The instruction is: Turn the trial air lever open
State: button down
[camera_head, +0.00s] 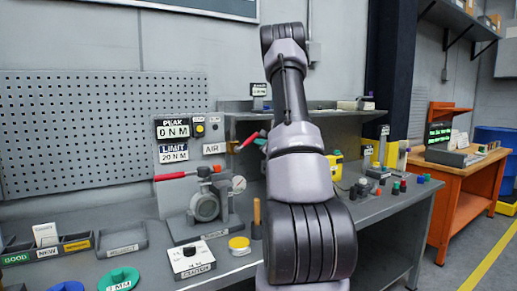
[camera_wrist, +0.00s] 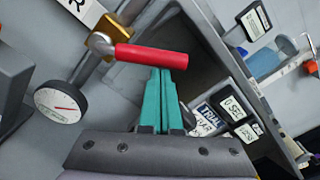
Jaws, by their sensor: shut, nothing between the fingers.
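A red lever handle (camera_wrist: 152,56) with a grey hub and brass body (camera_wrist: 117,24) fills the upper middle of the wrist view. I take it for the trial air lever; a red handle (camera_head: 250,139) also shows beside my arm in the head view. My gripper (camera_wrist: 166,72) has teal fingers, shut and empty, with the tips right at the handle's lower edge. I cannot tell whether they touch it. A "TRIAL AIR" plate (camera_wrist: 209,117) is right of the fingers.
A round gauge (camera_wrist: 62,106) is left of the fingers. In the head view, a valve actuator (camera_head: 205,205) with another red handle (camera_head: 175,177) stands on the grey bench. Small parts (camera_head: 375,190) lie right of my arm. A shelf (camera_head: 345,113) runs behind it.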

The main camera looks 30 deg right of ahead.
jog(key=r+n, duration=0.1)
jog(key=a+r+n, duration=0.1)
jog(key=shift+w+a+n, duration=0.1)
jog(key=shift+a+n, duration=0.1)
jog(key=shift+n, duration=0.2)
jog(key=shift+a+r+n, duration=0.45)
jog(key=shift+a+n, duration=0.2)
jog(key=shift+n, duration=0.25)
jog(key=shift+a+r+n, duration=0.45)
jog(key=shift+a+n, duration=0.2)
jog(key=shift+n, duration=0.25)
jog(key=shift+a+r+n, duration=0.45)
jog(key=shift+a+n, duration=0.2)
jog(key=shift+n, duration=0.25)
jog(key=shift+a, duration=0.1)
